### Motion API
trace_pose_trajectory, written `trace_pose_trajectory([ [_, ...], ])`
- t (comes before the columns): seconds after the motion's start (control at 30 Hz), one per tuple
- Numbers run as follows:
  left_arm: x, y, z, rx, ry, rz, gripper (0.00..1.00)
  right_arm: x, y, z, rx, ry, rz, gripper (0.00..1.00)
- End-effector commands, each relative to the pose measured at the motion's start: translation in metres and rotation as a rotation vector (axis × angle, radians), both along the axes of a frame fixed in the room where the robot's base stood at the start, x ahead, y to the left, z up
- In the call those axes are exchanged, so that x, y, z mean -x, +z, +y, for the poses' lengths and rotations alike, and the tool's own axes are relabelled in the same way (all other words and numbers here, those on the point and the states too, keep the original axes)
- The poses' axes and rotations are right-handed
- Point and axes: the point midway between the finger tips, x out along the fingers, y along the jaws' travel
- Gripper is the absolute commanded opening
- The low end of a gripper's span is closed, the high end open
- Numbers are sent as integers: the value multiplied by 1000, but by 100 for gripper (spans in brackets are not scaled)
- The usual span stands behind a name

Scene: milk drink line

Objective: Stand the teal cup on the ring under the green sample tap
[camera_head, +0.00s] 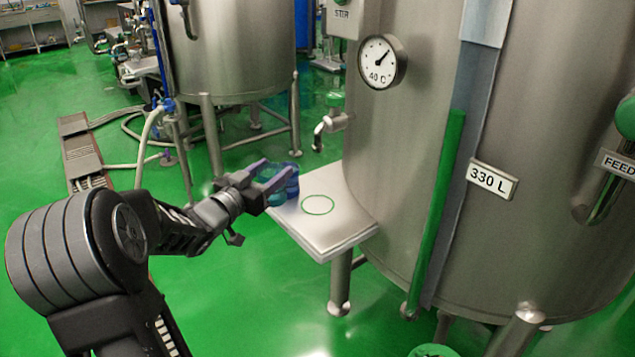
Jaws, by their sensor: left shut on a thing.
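My left gripper (272,176) is shut on the teal cup (276,199), which shows between and below its purple fingers. The fingers hide part of the cup. It is held at the left edge of the metal shelf, left of the green ring (318,214). The ring is marked on the shelf top and is bare. The sample tap (334,99) has a green top and sticks out from the tank above and behind the ring. My right gripper is not in view.
A dark blue object (293,184) shows just beyond the fingertips; I cannot tell whether it touches the cup. The shelf (345,230) adjoins the big steel tank (410,150) on the right. A second tank (240,50) stands behind. The shelf around the ring is clear.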

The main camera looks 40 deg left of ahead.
Motion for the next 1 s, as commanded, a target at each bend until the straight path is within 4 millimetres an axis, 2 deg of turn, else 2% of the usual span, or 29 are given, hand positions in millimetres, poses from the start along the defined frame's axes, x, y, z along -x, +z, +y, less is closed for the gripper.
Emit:
trace_pose_trajectory([
  [0.03,-15,-1,-6,1,-5,0,8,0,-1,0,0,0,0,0],
  [0.2,-62,-1,-20,1,-5,0,8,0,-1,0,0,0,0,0],
  [0.5,-124,-1,-38,2,-2,1,8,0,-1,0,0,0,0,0],
  [0.6,-122,-20,-37,2,1,4,8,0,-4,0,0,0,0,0],
  [0.7,-122,-29,-36,1,1,2,8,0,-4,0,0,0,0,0],
  [1.0,-121,-31,-36,0,1,0,8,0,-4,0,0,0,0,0],
])
